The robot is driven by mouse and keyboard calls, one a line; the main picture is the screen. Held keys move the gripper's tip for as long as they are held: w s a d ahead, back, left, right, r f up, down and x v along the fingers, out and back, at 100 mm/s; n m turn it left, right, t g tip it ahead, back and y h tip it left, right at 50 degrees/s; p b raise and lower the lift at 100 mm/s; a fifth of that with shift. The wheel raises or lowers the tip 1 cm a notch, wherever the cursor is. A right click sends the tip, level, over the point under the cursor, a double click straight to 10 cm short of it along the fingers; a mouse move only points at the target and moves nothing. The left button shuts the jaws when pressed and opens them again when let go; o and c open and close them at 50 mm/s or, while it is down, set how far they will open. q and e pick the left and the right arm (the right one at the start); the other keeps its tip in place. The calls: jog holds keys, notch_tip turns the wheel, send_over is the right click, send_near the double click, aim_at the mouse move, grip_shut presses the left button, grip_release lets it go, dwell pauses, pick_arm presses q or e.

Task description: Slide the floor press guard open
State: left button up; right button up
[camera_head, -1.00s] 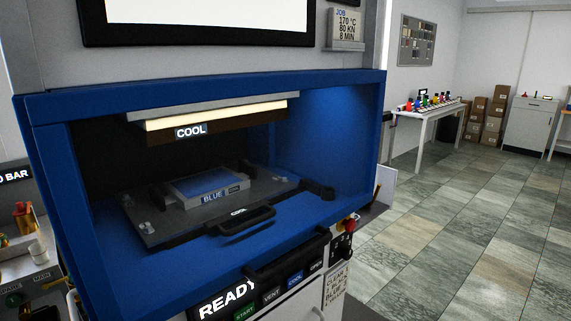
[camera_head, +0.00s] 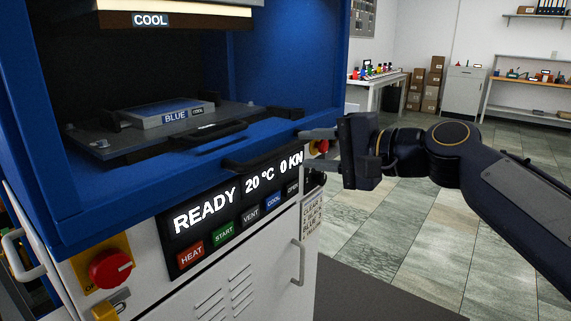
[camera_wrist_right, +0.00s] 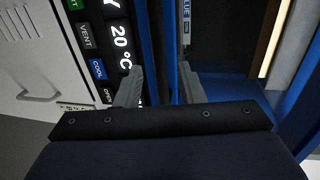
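The floor press (camera_head: 60,210) has a blue housing with an open-looking front, and its dark chamber shows. A black bar handle (camera_head: 255,158) runs along the lower front edge of the opening, above the display panel. I cannot make out a separate guard panel. My right gripper (camera_head: 302,152) comes in from the right with its fingers apart, one above the other, at the right end of this handle. In the right wrist view the open fingers (camera_wrist_right: 160,85) flank a dark strip beside the blue edge. Contact cannot be told. My left gripper is not in view.
A platen with a block labelled BLUE (camera_head: 167,115) lies inside the press. A display reading READY (camera_head: 205,210), several buttons and a red emergency knob (camera_head: 110,268) are on the front. Tiled floor (camera_head: 400,230) is clear to the right; a table and boxes stand behind.

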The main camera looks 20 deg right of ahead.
aim_at(289, 149)
jog(key=x, duration=0.6)
jog(key=shift+w+a+f, duration=0.15)
jog(key=shift+w+a, duration=0.05)
jog(key=shift+w, duration=0.05)
grip_shut()
